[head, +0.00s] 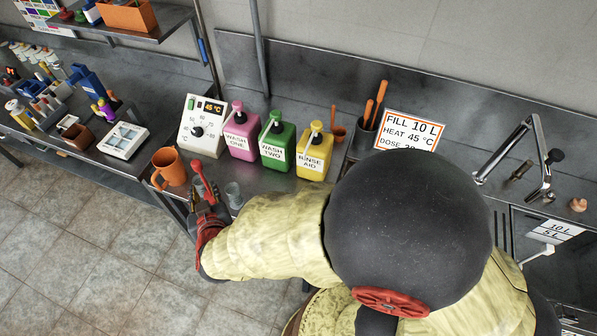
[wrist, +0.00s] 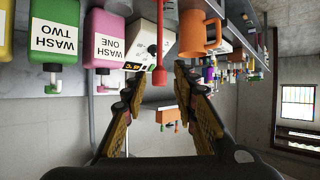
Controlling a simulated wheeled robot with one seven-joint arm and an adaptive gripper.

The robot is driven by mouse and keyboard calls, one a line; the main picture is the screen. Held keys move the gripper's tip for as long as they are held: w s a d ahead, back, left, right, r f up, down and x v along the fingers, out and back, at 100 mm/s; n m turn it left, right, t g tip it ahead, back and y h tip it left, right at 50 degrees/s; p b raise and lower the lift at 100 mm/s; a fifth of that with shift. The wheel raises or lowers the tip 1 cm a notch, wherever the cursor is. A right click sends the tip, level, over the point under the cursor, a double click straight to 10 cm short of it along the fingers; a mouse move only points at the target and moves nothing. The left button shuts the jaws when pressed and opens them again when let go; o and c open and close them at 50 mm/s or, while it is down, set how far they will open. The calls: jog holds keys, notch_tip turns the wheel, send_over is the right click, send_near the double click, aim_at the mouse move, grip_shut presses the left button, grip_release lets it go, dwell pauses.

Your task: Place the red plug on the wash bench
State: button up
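The red plug appears to be the slim red stem with a rounded knob at its upper end (head: 198,168), near the front edge of the bench (head: 288,184). It also shows in the wrist view (wrist: 160,60), where the picture is upside down and its foot is out of frame. My gripper (head: 207,206) is close beside its lower part in the head view, which partly hides its foot. In the wrist view my gripper (wrist: 159,75) has its two fingers apart, with the knob seen between the tips; I see no contact. Which surface is the wash bench is unclear.
An orange mug (head: 169,167) stands left of the plug and small grey cups (head: 234,194) right of it. Behind are a white dial box (head: 203,122) and pink, green and yellow bottles (head: 241,137).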

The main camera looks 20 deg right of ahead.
jog(key=d+r+g+y, duration=0.2)
jog(key=d+r, duration=0.2)
jog(key=r, duration=0.3)
jog(key=d+r+g+y, duration=0.1)
jog(key=d+r, duration=0.3)
jog(key=r, duration=0.4)
jog(key=s+d+r+m+g+h, duration=0.2)
jog(key=s+d+r+g+h, duration=0.1)
jog(key=s+d, duration=1.4)
jog(key=d+g+h, duration=0.1)
jog(key=d, duration=0.3)
jog(key=shift+s+h, duration=0.3)
jog(key=shift+f, duration=0.15)
